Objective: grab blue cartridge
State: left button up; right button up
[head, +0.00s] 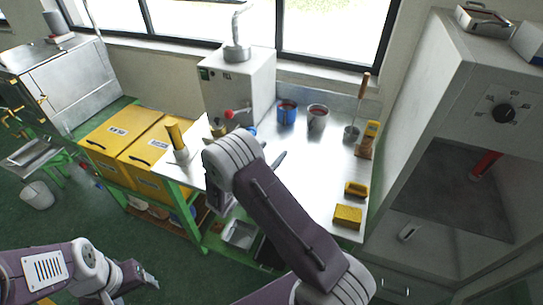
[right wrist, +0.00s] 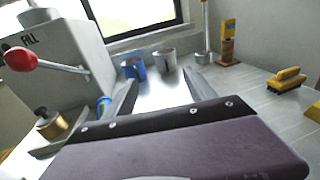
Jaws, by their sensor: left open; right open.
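A blue cup-shaped container (head: 287,112) stands upright at the back of the metal worktop. It also shows in the right wrist view (right wrist: 133,68), left of a grey one. A smaller blue piece (right wrist: 103,103) sits low beside the white machine, partly hidden by a finger. I cannot tell from its look which blue piece is the cartridge. My right gripper (right wrist: 163,90) is open and empty over the worktop, in front of the cups and apart from them. In the head view my right arm hides most of it. My left gripper (head: 146,280) is open, low at the bottom left, away from the worktop.
The grey cup (head: 317,117) stands beside the blue container. The white machine (head: 237,86) with a red-knobbed lever (right wrist: 20,59) stands to the left. A ladle (head: 352,130) stands at the back. The worktop's middle is clear.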

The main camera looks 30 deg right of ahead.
jog(key=p+x, duration=0.1)
jog(key=x, duration=0.4)
jog(key=shift+w+d, duration=0.25)
jog(key=shift+w, duration=0.15)
jog(key=shift+s, duration=0.1)
grip_shut()
dwell(0.8)
grip_release()
